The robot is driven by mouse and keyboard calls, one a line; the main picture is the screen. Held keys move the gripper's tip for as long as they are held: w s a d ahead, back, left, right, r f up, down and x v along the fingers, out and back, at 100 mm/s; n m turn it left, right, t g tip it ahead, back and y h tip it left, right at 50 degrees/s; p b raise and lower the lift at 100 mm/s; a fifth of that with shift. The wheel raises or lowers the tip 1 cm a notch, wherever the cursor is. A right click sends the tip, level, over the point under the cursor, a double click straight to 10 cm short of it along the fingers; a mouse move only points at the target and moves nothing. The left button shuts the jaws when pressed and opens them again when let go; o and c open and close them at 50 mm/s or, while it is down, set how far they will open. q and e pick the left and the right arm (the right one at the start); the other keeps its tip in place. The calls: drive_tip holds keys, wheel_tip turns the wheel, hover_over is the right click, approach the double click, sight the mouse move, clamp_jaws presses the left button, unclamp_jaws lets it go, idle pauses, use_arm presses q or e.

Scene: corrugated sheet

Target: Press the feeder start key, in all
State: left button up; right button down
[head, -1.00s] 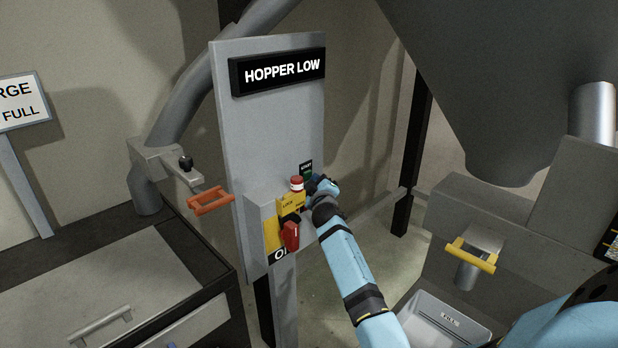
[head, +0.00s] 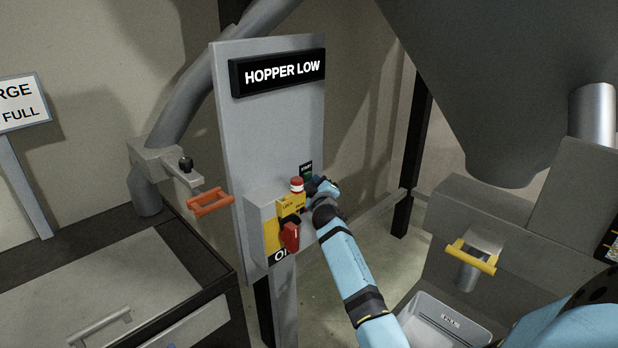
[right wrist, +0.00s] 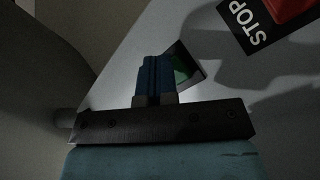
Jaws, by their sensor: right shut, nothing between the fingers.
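The control panel (head: 275,130) is a grey upright board under a lit sign (head: 278,72) reading HOPPER LOW. The green key (head: 307,175) sits on the panel face under a small dark label and is partly hidden by my right gripper (head: 316,186). In the right wrist view the shut blue fingers (right wrist: 154,78) are at the green key (right wrist: 181,70), overlapping its near side. I cannot tell whether they touch it or whether it is pushed in. My right gripper is empty. My left gripper is not in view.
A red stop button (head: 297,184) stands left of the gripper, above a red rotary handle (head: 290,236) with a yellow plate. An orange handle (head: 209,202) projects left of the panel. A yellow handle (head: 471,257) and grey bin (head: 440,325) stand right of my arm.

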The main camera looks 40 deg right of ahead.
drive_tip(key=shift+s, duration=0.5)
drive_tip(key=s+p, duration=0.1)
drive_tip(key=s, duration=0.2)
drive_tip(key=s+p, duration=0.1)
drive_tip(key=s, duration=0.1)
drive_tip(key=shift+d+p, duration=0.25)
drive_tip(key=shift+p, duration=0.05)
drive_tip(key=shift+a, duration=0.1)
idle(0.6)
